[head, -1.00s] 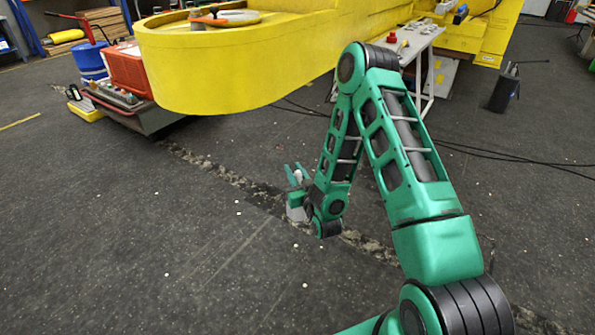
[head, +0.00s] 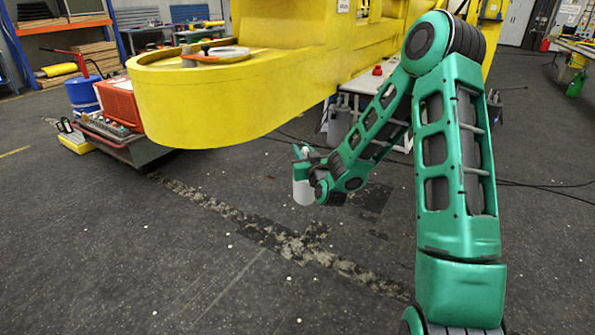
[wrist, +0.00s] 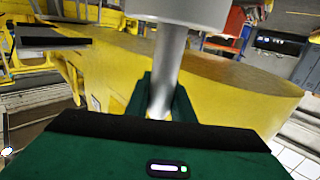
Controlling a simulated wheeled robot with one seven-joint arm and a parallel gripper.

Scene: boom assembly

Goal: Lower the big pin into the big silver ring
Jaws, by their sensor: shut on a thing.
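The big pin is a light grey cylinder (head: 303,191) hanging at my gripper (head: 302,153), below and to the right of the yellow boom's rounded end in the head view. In the wrist view, my green fingers (wrist: 164,98) are shut on the thin grey shaft of the big pin (wrist: 169,58), whose wide part shows at the top edge. The big silver ring (head: 238,54) appears as a flat round rim on top of the boom's end. An orange piece lies on it. The pin is well apart from the ring.
A red crate (head: 118,101) and a blue drum (head: 82,93) stand at left. A white table (head: 372,84) stands behind my arm. The dark floor in front is open.

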